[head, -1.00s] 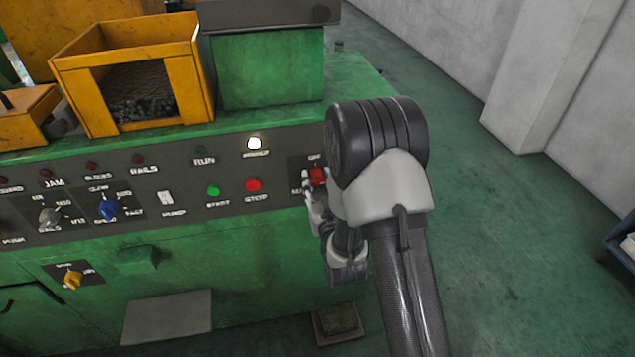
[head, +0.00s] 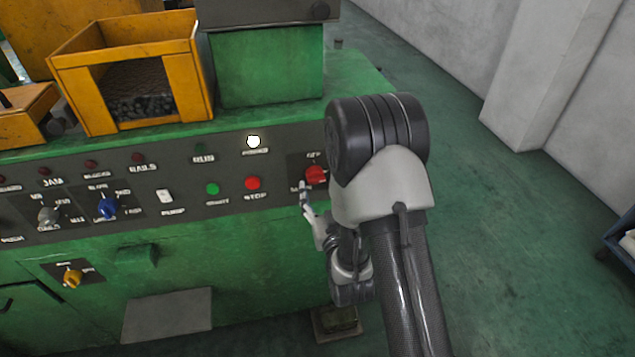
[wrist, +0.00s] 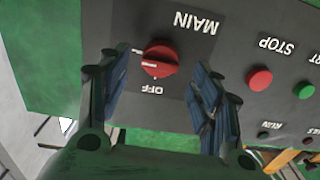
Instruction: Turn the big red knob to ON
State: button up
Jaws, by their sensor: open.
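The big red knob (head: 316,174) sits on a dark plate at the right end of the control panel, partly beside my arm in the head view. In the wrist view, which is upside down, the knob (wrist: 160,61) shows whole, with the words MAIN and OFF on its plate. A white line on the knob runs toward the picture's left; a short white mark lies just beyond its rim on that side. My gripper (wrist: 158,82) is open and empty, its fingers to either side of the knob in that view. In the head view my gripper (head: 304,198) is below-left of the knob, apparently apart from it.
The red STOP button (head: 252,183) and green START button (head: 212,189) are left of the knob. A white lamp (head: 253,141) is lit above them. A blue selector (head: 107,207) is further left. Open floor lies right of the machine.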

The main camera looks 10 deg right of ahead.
jog(key=s, duration=0.3)
dwell(0.5)
jog(key=s+r+g, duration=0.6)
jog(key=r+g, duration=0.1)
jog(key=r, duration=0.3)
jog(key=s+r+g, duration=0.2)
jog(key=s+g, duration=0.1)
jog(key=s, duration=0.8)
jog(key=s+r+g, duration=0.1)
jog(key=s+g, duration=0.2)
jog(key=s, duration=0.9)
jog(key=shift+r, duration=0.4)
jog(key=shift+s, duration=0.1)
